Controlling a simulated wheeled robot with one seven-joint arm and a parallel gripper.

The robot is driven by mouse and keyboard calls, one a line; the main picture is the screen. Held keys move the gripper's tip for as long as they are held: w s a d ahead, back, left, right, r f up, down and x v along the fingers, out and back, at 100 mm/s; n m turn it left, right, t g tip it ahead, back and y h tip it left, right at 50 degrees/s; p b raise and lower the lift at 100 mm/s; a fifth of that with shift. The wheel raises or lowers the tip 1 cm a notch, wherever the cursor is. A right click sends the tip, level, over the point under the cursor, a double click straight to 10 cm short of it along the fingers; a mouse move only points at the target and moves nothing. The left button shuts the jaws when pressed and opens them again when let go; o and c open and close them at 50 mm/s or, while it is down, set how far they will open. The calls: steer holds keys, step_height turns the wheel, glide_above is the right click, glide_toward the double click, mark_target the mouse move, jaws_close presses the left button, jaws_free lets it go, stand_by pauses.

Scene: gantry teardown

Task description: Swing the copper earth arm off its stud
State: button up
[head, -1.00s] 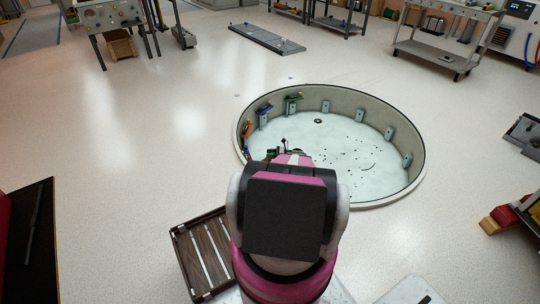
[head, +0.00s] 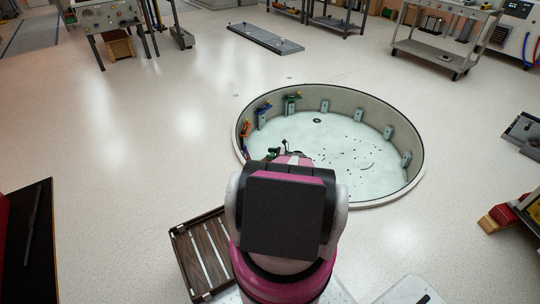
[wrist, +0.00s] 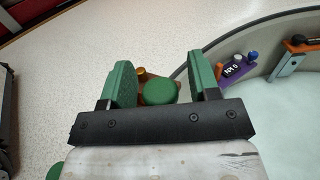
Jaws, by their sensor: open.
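My gripper (wrist: 160,72) is open in the wrist view, its two green fingers apart. A round green knob or cap (wrist: 159,91) shows between the fingers, with no clear contact with either. A copper-brown piece (wrist: 146,84) with a small brass-coloured end shows just behind the knob; it may be the copper earth arm. Most of it is hidden by the knob and the gripper, and I cannot make out the stud. In the head view my own arm hides most of the gripper at the near left rim of the round pit.
The round pit (head: 411,184) has a raised rim and a pale floor with small dark specks. Coloured units on brackets line its wall, including a purple labelled one (wrist: 233,70) and an orange one (wrist: 300,44) right of my gripper. A slatted crate (head: 203,253) stands left of my arm.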

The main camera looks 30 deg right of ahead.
steer(key=v, duration=1)
steer(key=shift+s, duration=0.15)
steer(key=shift+d, duration=0.15)
